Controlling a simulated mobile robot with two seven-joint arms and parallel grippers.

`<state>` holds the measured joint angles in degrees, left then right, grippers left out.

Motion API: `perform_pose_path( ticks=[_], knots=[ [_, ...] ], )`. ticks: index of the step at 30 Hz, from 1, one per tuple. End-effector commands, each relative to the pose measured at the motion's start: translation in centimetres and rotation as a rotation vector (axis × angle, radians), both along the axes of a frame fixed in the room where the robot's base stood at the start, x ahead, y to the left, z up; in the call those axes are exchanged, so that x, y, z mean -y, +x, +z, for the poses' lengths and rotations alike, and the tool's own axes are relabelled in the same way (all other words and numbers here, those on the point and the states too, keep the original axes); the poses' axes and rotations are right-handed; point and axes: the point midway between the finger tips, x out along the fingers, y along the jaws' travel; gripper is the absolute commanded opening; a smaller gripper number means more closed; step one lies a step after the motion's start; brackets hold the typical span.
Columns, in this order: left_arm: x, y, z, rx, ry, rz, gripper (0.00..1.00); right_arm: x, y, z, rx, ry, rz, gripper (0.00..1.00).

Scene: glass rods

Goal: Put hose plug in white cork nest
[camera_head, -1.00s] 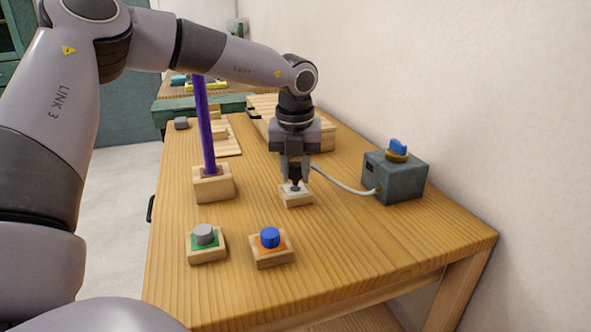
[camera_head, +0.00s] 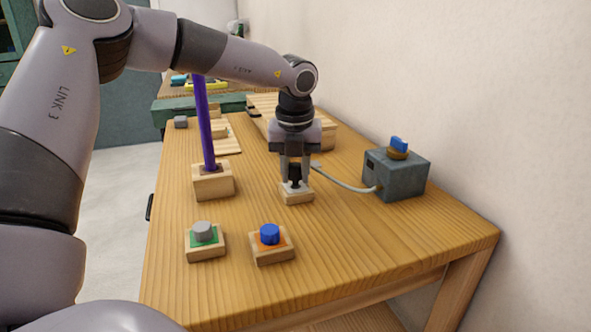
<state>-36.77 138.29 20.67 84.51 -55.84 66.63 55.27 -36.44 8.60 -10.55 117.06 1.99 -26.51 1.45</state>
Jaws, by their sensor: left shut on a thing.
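My left gripper (camera_head: 295,181) points straight down over the small wooden nest with the white top (camera_head: 301,196). It is shut on the dark hose plug (camera_head: 295,184), which is upright between the fingers. The plug's lower end is at the nest's white top; the fingers partly hide it, and I cannot tell how deep it sits. A pale hose (camera_head: 345,185) runs from beside the gripper to the grey box (camera_head: 396,175) on the right. My right gripper is not in view.
A purple rod (camera_head: 205,125) stands upright in a wooden block (camera_head: 213,185) left of the gripper. In front are a grey knob on green (camera_head: 203,231) and a blue knob on orange (camera_head: 270,234). Wooden boards lie behind. The table's (camera_head: 350,250) front right is clear.

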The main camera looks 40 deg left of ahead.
Motion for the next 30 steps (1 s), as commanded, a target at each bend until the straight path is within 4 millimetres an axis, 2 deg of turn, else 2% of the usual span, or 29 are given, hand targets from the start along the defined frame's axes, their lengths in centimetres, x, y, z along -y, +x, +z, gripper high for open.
perform_pose_path(
  ticks=[13,30],
  knots=[
    [0.0,0.0,-1.0,0.0,0.0,0.0,0.0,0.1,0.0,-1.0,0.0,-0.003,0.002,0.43],
    [0.0,0.0,0.5,0.001,-0.001,0.0,0.0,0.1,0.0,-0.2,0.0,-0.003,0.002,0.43]
  ],
)
